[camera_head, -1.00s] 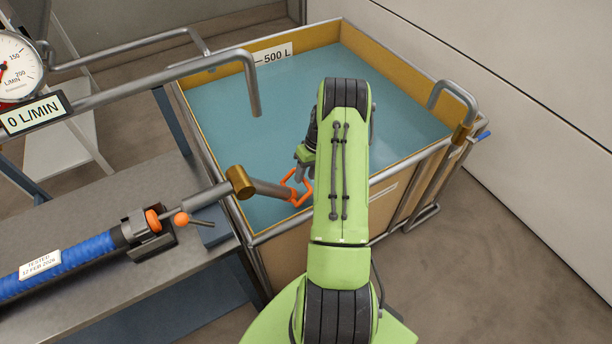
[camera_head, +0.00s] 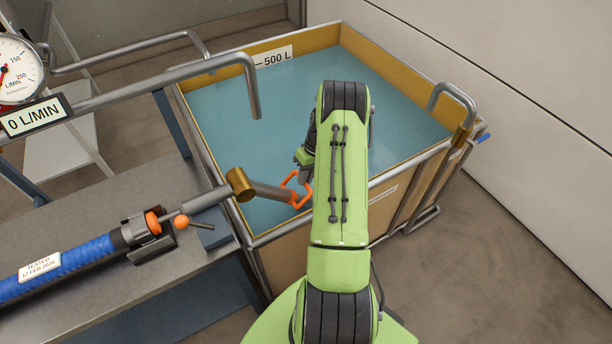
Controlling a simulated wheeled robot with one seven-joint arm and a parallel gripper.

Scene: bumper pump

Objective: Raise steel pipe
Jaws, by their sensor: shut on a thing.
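The steel pipe (camera_head: 268,190) runs right from a brass joint (camera_head: 239,184) and ends in an orange loop handle (camera_head: 293,187). It lies low over the near left rim of the water tank, tilted slightly down to the right. My gripper (camera_head: 303,178) is at the orange handle and shut on it. My green arm covers part of the gripper, so the fingertips are mostly hidden. Left of the joint, a grey pipe section (camera_head: 207,198) leads to a blue hose (camera_head: 60,262) clamped on the bench.
The tank (camera_head: 262,238) of blue water has a wooden rim and a metal tube frame. A bent overhead pipe (camera_head: 253,85) hangs over its left side. A dial gauge (camera_head: 15,70) and a "0 L/MIN" sign (camera_head: 36,115) stand at the left. A small orange-knobbed lever (camera_head: 181,221) sits by the hose end.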

